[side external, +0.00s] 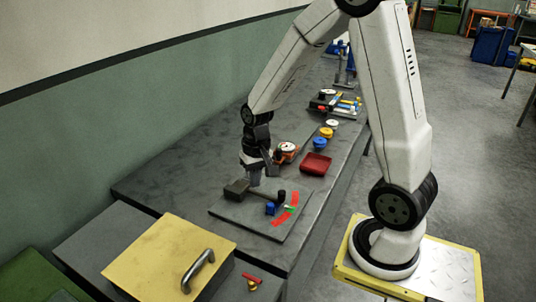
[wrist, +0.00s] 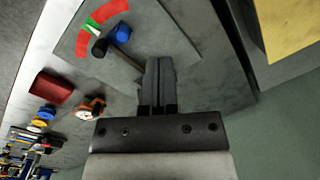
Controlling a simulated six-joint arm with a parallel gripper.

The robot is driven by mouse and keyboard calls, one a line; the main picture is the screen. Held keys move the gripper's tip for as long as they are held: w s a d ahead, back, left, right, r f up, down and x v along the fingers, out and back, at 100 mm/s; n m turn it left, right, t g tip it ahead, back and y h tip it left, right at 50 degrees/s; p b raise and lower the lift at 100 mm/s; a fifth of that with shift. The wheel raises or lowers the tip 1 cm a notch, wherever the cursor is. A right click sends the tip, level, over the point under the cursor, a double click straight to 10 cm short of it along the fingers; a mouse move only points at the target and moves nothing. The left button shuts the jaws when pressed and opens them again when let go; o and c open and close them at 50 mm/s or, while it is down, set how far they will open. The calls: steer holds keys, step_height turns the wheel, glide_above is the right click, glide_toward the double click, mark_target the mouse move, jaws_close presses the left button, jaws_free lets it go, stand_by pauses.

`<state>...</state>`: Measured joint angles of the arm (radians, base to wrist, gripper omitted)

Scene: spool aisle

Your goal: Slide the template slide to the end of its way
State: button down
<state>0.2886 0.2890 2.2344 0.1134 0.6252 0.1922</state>
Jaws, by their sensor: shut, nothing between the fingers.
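A grey plate (side external: 240,217) lies on the bench and also shows in the wrist view (wrist: 150,30). On it is a dark block (side external: 236,189) with a grey bar (wrist: 125,63) ending in a black knob (wrist: 100,47). I cannot tell for sure which part is the template slide. A blue knob (wrist: 122,34) stands beside the black one, near red marks (wrist: 109,11) with a green one (wrist: 93,24) between them. My gripper (side external: 254,184) is shut and empty, low over the bar near the block. Its fingers (wrist: 159,64) hide part of the bar; contact cannot be told.
A red tray (side external: 315,164), an orange tool (side external: 287,152) and blue and yellow spools (side external: 320,143) stand farther along the bench. A yellow panel with a handle (side external: 165,258) is at the near end. The wall runs along the left. The bench left of the plate is clear.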

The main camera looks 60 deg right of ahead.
steer(key=w+d+f+m+g+y, duration=0.1)
steer(key=d+f+m+y, duration=0.2)
steer(key=d+m, duration=0.5)
steer(key=d+f, duration=0.1)
steer(key=d, duration=0.4)
steer(key=shift+d+f, duration=0.15)
steer(key=shift+d, duration=0.2)
steer(key=shift+f, duration=0.15)
steer(key=shift+a+x, duration=0.2)
steer(key=shift+x, duration=4.65)
steer(key=shift+s, duration=0.15)
steer(key=shift+a, duration=3.35)
steer(key=v, duration=1)
steer(key=shift+d, duration=0.2)
